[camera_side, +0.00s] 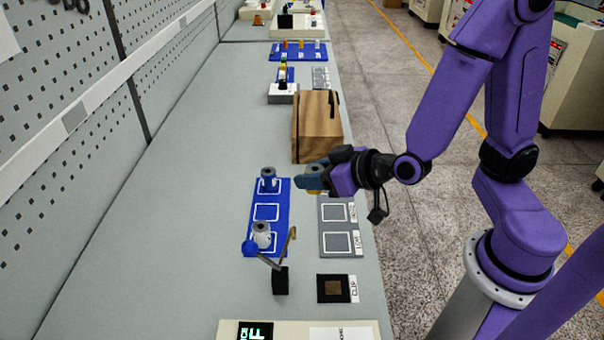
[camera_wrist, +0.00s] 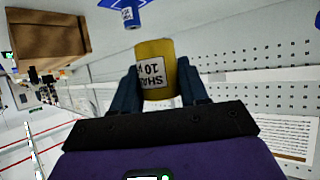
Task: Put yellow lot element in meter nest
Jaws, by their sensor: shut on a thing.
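My gripper (camera_side: 312,178) is shut on the yellow lot element (camera_wrist: 152,56), a yellow cylinder with a white printed label. In the wrist view it sits between the two blue fingers. In the side view the fingers and wrist hide most of it. My gripper is over the far end of the grey plate (camera_side: 329,227). Two of that plate's outlined square nests show, with small labels at their right that I cannot read surely. Which is the meter nest I cannot tell; the plate's far part is hidden under my gripper.
Left of the grey plate, a blue tray (camera_side: 279,212) holds a blue element (camera_side: 268,181) and a whitish element (camera_side: 261,234); its middle square is empty. A blue-knobbed lever (camera_side: 279,280) and a black pad (camera_side: 324,289) are nearer. A brown box (camera_side: 317,130) stands just beyond.

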